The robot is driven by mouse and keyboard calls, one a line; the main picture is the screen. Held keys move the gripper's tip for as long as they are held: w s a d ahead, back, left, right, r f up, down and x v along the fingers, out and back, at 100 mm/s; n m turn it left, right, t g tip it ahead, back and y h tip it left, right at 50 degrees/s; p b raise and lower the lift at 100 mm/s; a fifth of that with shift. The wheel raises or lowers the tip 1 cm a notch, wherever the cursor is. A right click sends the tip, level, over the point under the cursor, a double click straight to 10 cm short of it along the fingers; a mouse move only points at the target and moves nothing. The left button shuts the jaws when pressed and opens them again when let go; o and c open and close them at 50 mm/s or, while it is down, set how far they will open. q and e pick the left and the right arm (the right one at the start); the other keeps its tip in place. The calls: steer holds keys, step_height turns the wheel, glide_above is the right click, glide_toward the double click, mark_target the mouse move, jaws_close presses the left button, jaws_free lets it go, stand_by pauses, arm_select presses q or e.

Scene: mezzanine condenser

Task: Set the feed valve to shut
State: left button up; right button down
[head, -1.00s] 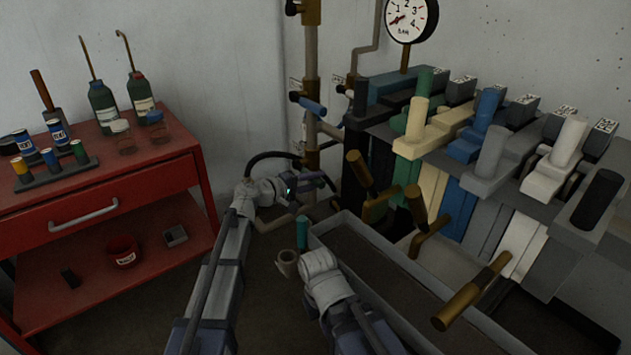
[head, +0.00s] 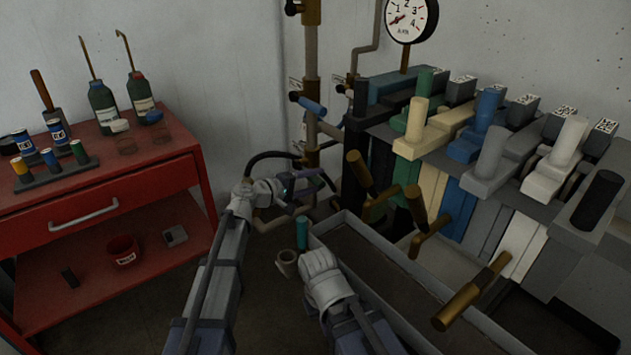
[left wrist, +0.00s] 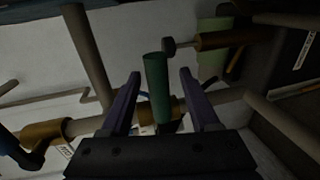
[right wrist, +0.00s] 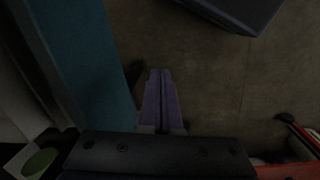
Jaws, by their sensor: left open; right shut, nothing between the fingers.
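My left gripper (head: 322,182) is at the pipework by the wall, low beside the brass-jointed standpipe. In the left wrist view its two purple fingers (left wrist: 158,92) are apart, one on each side of a green lever handle (left wrist: 156,85). Gaps show between handle and fingers. A brass valve body (left wrist: 150,110) lies behind the handle. The tags here are too small to read, so I cannot tell which valve is the feed valve. A blue-handled valve (head: 311,104) is higher on the pipe. My right gripper (right wrist: 160,98) is shut and empty, above the floor.
A grey trough (head: 365,255) lies right of my arms. A rack of coloured levers (head: 470,150) with brass handles stands on the right, a pressure gauge (head: 410,18) behind it. A red cart (head: 100,200) with bottles stands on the left.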

arm_select(q)
steer(key=p+v, duration=0.1)
steer(key=v, duration=0.6)
steer(key=s+a+f+m+g+y, duration=0.4)
steer(key=s+f+g+y, duration=0.1)
steer(key=s+f, duration=0.7)
steer(key=s+a+f+m+g+y, duration=0.1)
steer(key=s+a+f+g+y, duration=0.1)
steer(key=s+a+y, duration=0.35)
steer(key=s+a+f+m+g+y, duration=0.1)
steer(key=s+a+f+m+y, duration=0.15)
steer(key=s+a, duration=0.5)
steer(key=s+d+r+m+p, duration=0.1)
steer(key=s+d+r+p, duration=0.1)
steer(key=d+r+p, duration=0.2)
steer(key=s+d+r+m+p, duration=0.1)
steer(key=d+r+p, duration=0.3)
steer(key=r+p, duration=0.6)
steer(key=s+d+r+m+g+y+p, duration=0.1)
steer(key=s+d+r+p, duration=0.1)
steer(key=r+p, duration=0.5)
steer(key=shift+s+d+r+p, duration=0.15)
steer(key=shift+s+d+p, duration=0.2)
steer(key=shift+d+p, duration=0.5)
